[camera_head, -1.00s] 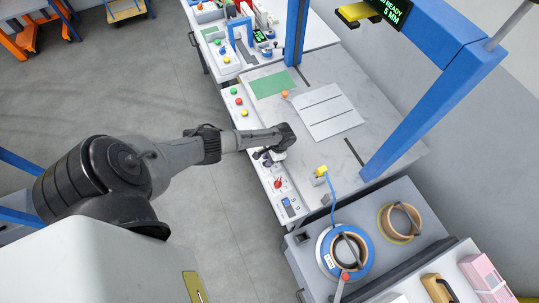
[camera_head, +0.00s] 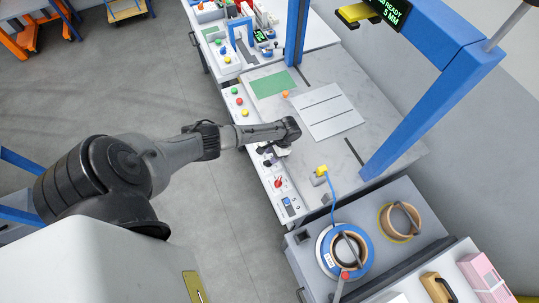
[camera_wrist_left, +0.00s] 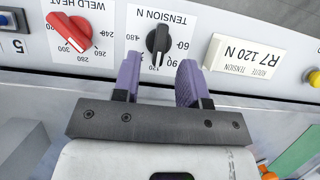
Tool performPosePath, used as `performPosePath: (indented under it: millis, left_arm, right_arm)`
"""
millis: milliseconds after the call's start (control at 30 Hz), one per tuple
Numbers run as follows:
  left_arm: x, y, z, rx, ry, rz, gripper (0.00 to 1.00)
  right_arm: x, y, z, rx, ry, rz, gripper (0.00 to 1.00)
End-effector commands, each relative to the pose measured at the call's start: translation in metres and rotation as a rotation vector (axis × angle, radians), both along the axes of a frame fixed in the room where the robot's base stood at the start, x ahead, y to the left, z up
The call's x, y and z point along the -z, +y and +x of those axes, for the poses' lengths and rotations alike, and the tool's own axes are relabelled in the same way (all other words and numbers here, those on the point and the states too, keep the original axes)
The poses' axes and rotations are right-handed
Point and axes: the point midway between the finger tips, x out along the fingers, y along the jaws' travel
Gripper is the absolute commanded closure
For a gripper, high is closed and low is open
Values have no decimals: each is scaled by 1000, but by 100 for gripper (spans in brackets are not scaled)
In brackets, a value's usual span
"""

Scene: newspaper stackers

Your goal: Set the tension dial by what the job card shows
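The tension dial (camera_wrist_left: 158,40) is a black knob on a white panel, seen upside down in the left wrist view. Its narrow end points down in the picture, toward the 90 and 120 marks; I cannot tell the exact reading. The job card (camera_wrist_left: 242,56) beside it reads "R7 120 N" under route tension. My left gripper (camera_wrist_left: 159,78) is open, its two purple-padded fingers apart, with the dial just beyond the gap between the tips. I see nothing between the pads. In the head view my left gripper (camera_head: 275,153) hangs over the panel. My right gripper is not in view.
A red weld heat knob (camera_wrist_left: 68,31) sits beside the tension dial; the head view shows it too (camera_head: 278,182). Coloured buttons (camera_head: 239,102) line the same panel. Grey sheets (camera_head: 326,110) lie on the bench, and a blue reel (camera_head: 327,264) stands to the lower right.

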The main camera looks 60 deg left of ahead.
Motion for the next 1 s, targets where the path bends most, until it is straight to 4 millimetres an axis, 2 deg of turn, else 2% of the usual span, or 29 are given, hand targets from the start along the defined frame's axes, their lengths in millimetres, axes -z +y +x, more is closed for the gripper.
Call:
performPosePath:
  millis: [33, 200, 500, 700, 1000]
  left_arm:
    - [-12, 0, 5, 1, -3, -1, 61]
    - [-42, -1, 18, 1, -4, 0, 61]
    - [-78, -2, 33, 0, -2, 0, 61]
    - [-87, -2, 37, -1, 0, 1, 61]
    - [-88, -2, 37, 0, 0, 0, 61]
  right_arm:
    - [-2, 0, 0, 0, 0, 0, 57]
    - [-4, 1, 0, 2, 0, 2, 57]
    - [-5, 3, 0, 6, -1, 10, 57]
    - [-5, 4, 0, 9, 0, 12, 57]
    - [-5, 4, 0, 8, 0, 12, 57]
